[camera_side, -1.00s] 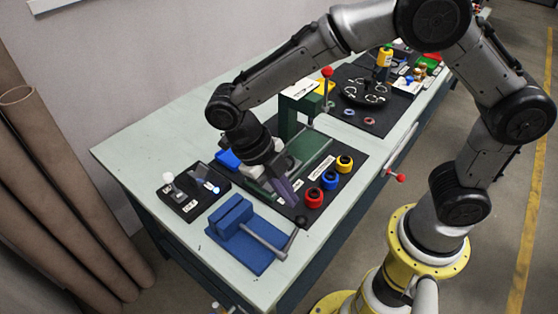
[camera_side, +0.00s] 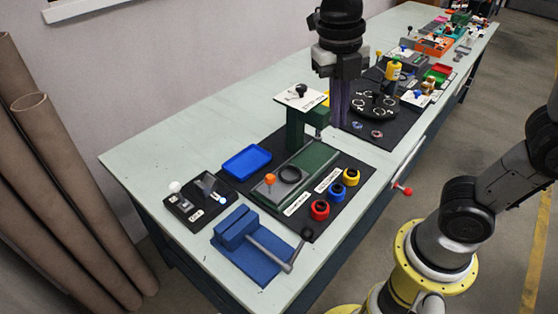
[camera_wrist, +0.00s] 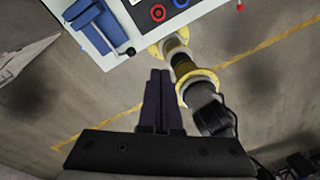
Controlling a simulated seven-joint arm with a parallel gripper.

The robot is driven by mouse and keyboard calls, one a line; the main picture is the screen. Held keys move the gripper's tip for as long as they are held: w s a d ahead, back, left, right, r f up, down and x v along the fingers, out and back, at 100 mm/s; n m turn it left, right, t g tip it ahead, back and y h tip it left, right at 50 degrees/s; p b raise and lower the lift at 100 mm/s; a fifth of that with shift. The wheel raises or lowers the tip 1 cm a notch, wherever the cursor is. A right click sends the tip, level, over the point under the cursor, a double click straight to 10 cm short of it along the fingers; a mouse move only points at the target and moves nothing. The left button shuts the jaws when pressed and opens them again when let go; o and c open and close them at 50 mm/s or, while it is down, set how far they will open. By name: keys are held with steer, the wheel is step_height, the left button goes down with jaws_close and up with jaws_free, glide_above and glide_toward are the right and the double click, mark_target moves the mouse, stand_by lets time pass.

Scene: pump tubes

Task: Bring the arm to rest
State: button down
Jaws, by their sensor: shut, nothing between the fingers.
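My gripper (camera_side: 339,118) is shut and empty. In the side view its dark fingers point down near the green press (camera_side: 295,130) and the black round plate (camera_side: 372,106). I cannot tell from this view how high the fingertips are above the bench. In the wrist view the fingers (camera_wrist: 160,75) lie together with no object between them, and the floor shows beyond them.
The long bench (camera_side: 150,150) bears a blue vise (camera_side: 245,245), a blue tray (camera_side: 246,161), a switch box (camera_side: 197,198) and red, blue and yellow rings. A red-knobbed lever (camera_side: 402,189) juts from its front edge. Brown rolls (camera_side: 70,190) stand at the left.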

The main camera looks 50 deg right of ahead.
steer(key=s+d+f+m+t, duration=0.2)
steer(key=s+m+t, duration=0.1)
steer(key=m, duration=1.1)
steer(key=s+d+f+m+t, duration=0.2)
steer(key=s+m, duration=0.3)
steer(key=m, duration=1)
steer(key=shift+s+d+t+y, duration=0.35)
steer(key=shift+s+t+y, duration=0.05)
steer(key=shift+t, duration=0.4)
steer(key=shift+r, duration=0.1)
